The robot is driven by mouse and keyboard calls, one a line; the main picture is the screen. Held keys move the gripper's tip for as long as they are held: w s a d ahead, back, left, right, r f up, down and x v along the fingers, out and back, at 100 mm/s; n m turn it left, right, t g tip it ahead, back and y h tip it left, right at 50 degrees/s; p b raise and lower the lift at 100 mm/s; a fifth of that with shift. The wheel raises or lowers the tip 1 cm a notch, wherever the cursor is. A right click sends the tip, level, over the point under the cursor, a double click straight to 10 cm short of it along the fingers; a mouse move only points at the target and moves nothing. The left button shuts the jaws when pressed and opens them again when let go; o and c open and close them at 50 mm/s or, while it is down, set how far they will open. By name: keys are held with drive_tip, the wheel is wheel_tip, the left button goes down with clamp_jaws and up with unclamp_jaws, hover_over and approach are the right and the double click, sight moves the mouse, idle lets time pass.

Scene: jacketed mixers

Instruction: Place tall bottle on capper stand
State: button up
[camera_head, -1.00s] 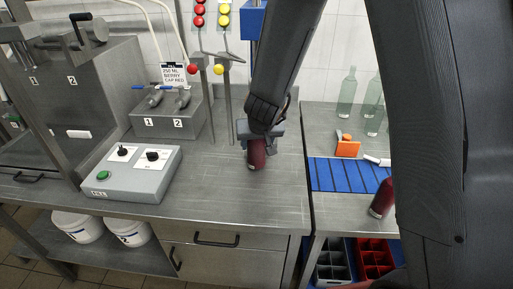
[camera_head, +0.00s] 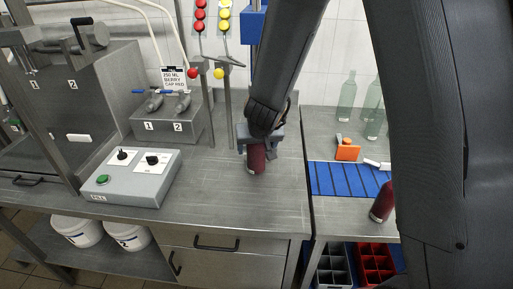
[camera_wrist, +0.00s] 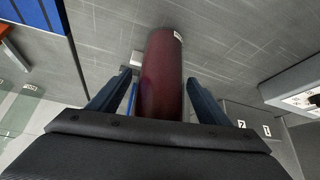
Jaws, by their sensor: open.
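A dark red filled bottle (camera_head: 256,158) stands on the steel worktop near the middle of the head view. My gripper (camera_head: 260,138) is over its upper part, hiding the top. In the wrist view, the bottle (camera_wrist: 162,75) lies between the two separated fingers of my gripper (camera_wrist: 158,80), with a visible gap on its left side. A second dark red bottle (camera_head: 383,203) stands at the right, partly behind my arm. A blue block on a post (camera_head: 254,22) rises behind my arm; I cannot tell whether it belongs to the capper stand.
A grey control box (camera_head: 140,178) and a two-tap filler block (camera_head: 172,122) stand to the left. Red and yellow cap chutes (camera_head: 211,20) hang on the wall. A blue slatted strip (camera_head: 340,180), an orange item (camera_head: 347,151) and clear bottles (camera_head: 347,98) are at right. The front worktop is clear.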

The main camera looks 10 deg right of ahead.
drive_tip(key=p+v, duration=0.6)
drive_tip(key=v, duration=0.6)
drive_tip(key=s+d+r+g, duration=0.1)
drive_tip(key=s+d+g, duration=0.1)
drive_tip(key=s+d, duration=0.4)
drive_tip(key=s+d+r+g, duration=0.1)
drive_tip(key=s+d+g, duration=0.1)
drive_tip(key=s+d, duration=0.4)
drive_tip(key=s, duration=0.4)
drive_tip(key=shift+s+r, duration=0.25)
drive_tip(key=shift+r, duration=0.05)
drive_tip(key=shift+f, duration=0.1)
